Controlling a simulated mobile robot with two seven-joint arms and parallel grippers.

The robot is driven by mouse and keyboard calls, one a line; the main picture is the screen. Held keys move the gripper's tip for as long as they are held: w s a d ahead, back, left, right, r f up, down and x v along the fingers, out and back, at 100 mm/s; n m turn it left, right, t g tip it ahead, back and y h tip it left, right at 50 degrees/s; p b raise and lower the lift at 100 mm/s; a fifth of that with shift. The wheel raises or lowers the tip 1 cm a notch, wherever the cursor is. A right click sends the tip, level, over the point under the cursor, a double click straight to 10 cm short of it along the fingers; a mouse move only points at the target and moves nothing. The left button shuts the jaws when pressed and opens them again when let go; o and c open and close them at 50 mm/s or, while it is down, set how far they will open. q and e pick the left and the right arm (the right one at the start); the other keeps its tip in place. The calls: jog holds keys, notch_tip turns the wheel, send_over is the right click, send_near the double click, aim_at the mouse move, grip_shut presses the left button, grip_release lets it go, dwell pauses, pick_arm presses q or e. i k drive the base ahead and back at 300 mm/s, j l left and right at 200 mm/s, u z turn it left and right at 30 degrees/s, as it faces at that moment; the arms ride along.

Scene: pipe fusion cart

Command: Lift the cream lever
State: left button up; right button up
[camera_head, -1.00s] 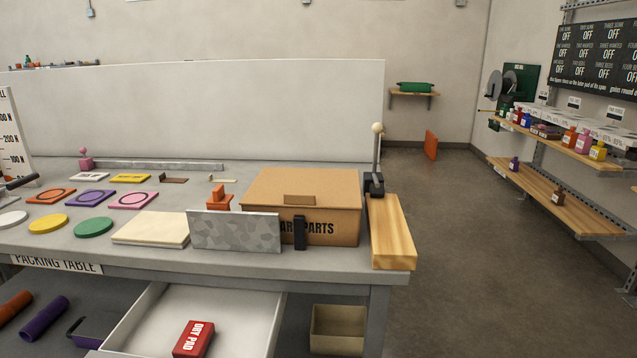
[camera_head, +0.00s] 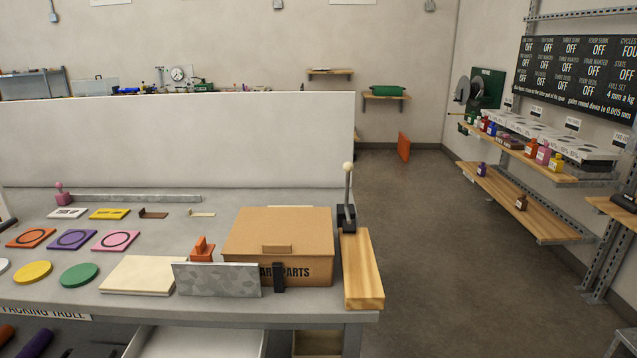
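The lever with a cream ball knob (camera_head: 348,166) stands upright at the right end of the packing table. Its grey rod (camera_head: 348,188) rises from a black base (camera_head: 346,218) at the far end of a wooden block (camera_head: 361,270). The block lies along the table's right edge, beside the brown spare parts box (camera_head: 255,240). Neither of my grippers is in view, so nothing of mine shows near the lever.
A grey speckled plate (camera_head: 217,280) and a black upright piece (camera_head: 278,277) stand before the box. Coloured discs and square tiles lie to the left. A white panel (camera_head: 170,140) runs behind the table. Open floor (camera_head: 430,260) lies right of it, then wall shelves (camera_head: 520,205).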

aim_at(348, 225)
jog(key=i+l+u, duration=0.2)
jog(key=i+l, duration=0.15)
jog(key=l, duration=0.3)
jog(key=i+l, duration=0.15)
jog(key=l, duration=0.15)
jog(key=i+l+u, duration=0.15)
jog(key=l, duration=0.2)
